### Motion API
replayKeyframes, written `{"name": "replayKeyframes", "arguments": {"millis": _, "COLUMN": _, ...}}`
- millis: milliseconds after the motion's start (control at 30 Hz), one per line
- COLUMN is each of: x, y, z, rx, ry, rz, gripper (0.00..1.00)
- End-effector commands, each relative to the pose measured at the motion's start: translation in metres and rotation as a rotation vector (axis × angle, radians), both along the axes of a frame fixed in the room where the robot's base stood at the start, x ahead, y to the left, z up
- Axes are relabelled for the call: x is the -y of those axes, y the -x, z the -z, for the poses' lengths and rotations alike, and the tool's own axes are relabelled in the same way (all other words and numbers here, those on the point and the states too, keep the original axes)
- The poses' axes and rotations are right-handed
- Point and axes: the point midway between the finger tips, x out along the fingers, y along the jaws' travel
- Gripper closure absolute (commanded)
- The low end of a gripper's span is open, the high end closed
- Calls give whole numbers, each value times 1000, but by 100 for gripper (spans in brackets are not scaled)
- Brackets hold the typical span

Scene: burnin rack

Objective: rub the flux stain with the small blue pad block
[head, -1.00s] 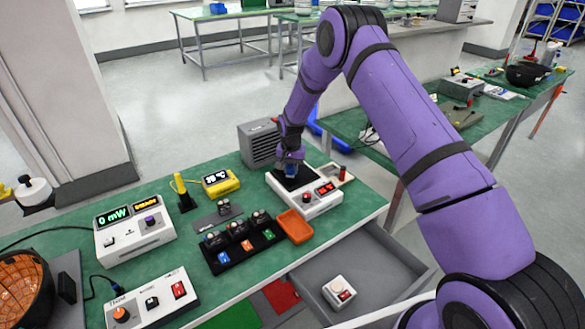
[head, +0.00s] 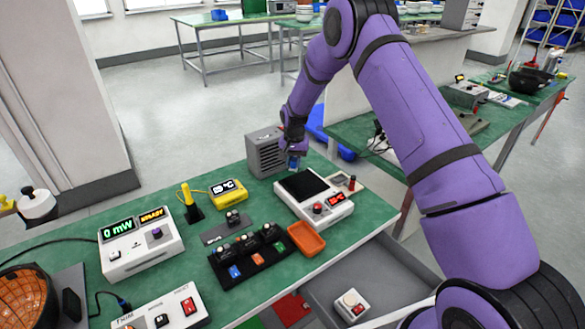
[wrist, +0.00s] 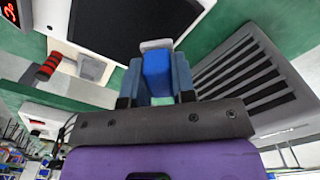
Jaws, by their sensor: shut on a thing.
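My gripper (head: 294,157) is shut on the small blue pad block (head: 293,165). In the wrist view the blue block (wrist: 157,72) sits between the two fingers (wrist: 156,85), with a pale layer at its far end. The gripper is at the back edge of a white hot-plate unit (head: 325,207) with a black top (head: 303,184) and red digits. The black top also shows in the wrist view (wrist: 115,25), and the block's tip overlaps its edge there. I cannot tell if the block touches anything. I cannot make out a flux stain in either view.
A grey vented box (head: 265,153) stands close to the left of the gripper. A small pale tray (head: 343,180) with a red-and-black piece (wrist: 48,66) lies right of the unit. An orange tray (head: 306,238) is in front, and a drawer (head: 385,270) stands open.

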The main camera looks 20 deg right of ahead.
Motion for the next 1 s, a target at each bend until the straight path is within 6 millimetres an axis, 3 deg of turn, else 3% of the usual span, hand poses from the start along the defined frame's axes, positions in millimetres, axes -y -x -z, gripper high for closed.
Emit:
{"name": "replayKeyframes", "arguments": {"millis": 300, "x": 6, "y": 0, "z": -26, "rx": 1, "ry": 0, "rz": 0, "gripper": 98}}
{"name": "replayKeyframes", "arguments": {"millis": 1000, "x": 6, "y": 1, "z": -28, "rx": 1, "ry": 0, "rz": 0, "gripper": 98}}
